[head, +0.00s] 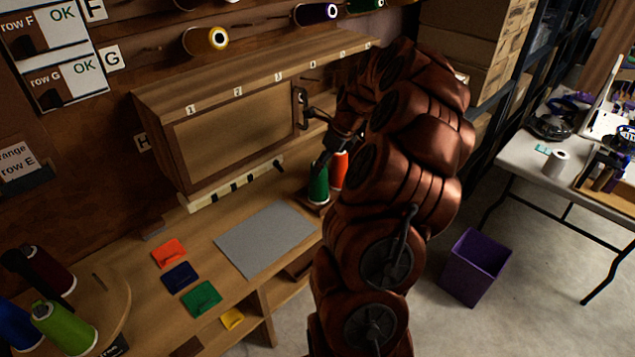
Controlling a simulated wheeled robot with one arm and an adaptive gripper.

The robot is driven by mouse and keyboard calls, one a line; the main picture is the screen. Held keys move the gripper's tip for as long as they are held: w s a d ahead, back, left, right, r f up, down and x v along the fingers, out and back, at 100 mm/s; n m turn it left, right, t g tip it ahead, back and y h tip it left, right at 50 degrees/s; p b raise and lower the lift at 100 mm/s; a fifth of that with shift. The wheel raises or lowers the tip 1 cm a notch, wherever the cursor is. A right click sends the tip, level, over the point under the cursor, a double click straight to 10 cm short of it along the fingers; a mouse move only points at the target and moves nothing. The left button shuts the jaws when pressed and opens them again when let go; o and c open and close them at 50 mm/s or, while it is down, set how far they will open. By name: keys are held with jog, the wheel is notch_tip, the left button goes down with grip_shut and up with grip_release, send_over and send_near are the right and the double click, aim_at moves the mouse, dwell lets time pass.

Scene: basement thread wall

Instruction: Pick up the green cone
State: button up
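A dark green cone (318,187) stands upright on the wooden bench at its right end, touching or close beside an orange-red cone (339,170). My gripper (324,160) is at the top of the dark green cone, its dark fingers pointing down. My arm hides much of it, and whether the fingers touch the cone or are closed cannot be told. A lighter green cone (64,329) leans on the round wooden stand (117,300) at the lower left. Another green cone (364,5) shows at the top edge on the wall.
A wooden cabinet (235,137) with a dark handle stands behind the bench. A grey mat (264,238) and several coloured cards lie on the bench. A purple bin (476,268) is on the floor, and a white table (522,160) stands at right.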

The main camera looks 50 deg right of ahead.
jog(key=shift+p+x, duration=1.1)
jog(key=shift+x, duration=2.05)
jog(key=shift+w+d, duration=0.1)
jog(key=shift+d, duration=0.1)
jog(key=shift+c, duration=0.2)
jog(key=c, duration=1.4)
jog(key=shift+r+b, duration=2.5)
jog(key=shift+r, duration=11.5)
jog(key=shift+c, duration=0.2)
